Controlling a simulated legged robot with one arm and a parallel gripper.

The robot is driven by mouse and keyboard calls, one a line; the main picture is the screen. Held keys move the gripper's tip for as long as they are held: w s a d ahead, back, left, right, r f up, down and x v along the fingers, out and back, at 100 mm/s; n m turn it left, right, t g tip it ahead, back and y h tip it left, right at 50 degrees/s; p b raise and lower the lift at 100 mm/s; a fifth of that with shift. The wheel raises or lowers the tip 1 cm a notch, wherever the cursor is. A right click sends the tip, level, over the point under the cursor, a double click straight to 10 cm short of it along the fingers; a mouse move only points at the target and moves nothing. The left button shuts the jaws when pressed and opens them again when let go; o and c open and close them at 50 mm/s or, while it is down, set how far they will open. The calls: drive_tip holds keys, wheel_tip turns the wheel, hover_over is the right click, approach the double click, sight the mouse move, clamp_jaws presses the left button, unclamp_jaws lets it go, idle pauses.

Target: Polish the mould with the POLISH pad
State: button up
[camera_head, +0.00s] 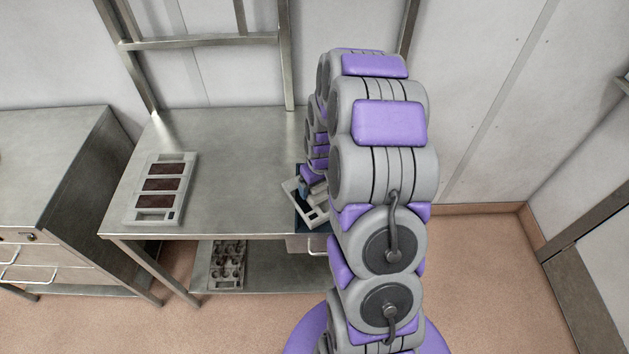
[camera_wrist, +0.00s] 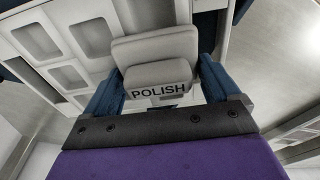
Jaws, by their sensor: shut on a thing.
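The grey pad lettered POLISH (camera_wrist: 158,76) sits between the blue fingers of my gripper (camera_wrist: 160,88) in the wrist view. My gripper is shut on it. A light grey mould with square recesses (camera_wrist: 42,42) shows just beyond the pad in the wrist view. I cannot tell whether the pad touches it. In the head view a light grey recessed piece (camera_head: 294,190), seemingly this mould, lies at an angle near the table's right end. My arm hides much of it and most of my gripper.
A grey tray with three brown panels (camera_head: 187,158) lies on the left of the steel table (camera_head: 225,150). A rack with round holes (camera_head: 227,262) is on the lower shelf. A drawer cabinet (camera_head: 50,160) stands left. The table's middle is clear. Steel posts (camera_head: 287,60) rise behind.

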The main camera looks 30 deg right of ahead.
sight(323, 195)
drive_tip(key=shift+s+a, duration=0.1)
drive_tip(key=shift+s, duration=1.65)
drive_tip(key=shift+w+d+r+p, duration=0.1)
drive_tip(key=shift+d+p, duration=0.25)
drive_tip(key=shift+d, duration=3.85)
drive_tip(key=shift+d+p, duration=0.5)
drive_tip(key=shift+d, duration=1.4)
drive_tip(key=shift+a, duration=3)
drive_tip(key=shift+a+f, duration=0.15)
drive_tip(key=shift+a, duration=0.75)
drive_tip(key=shift+a+f, duration=0.1)
drive_tip(key=shift+a, duration=0.75)
drive_tip(key=shift+a+r, duration=0.1)
drive_tip(key=shift+a, duration=1.3)
drive_tip(key=shift+d+r, duration=0.15)
drive_tip(key=shift+d, duration=1.3)
drive_tip(key=shift+d+f+p, duration=0.2)
drive_tip(key=shift+d+p, duration=0.4)
drive_tip(key=shift+d, duration=2.5)
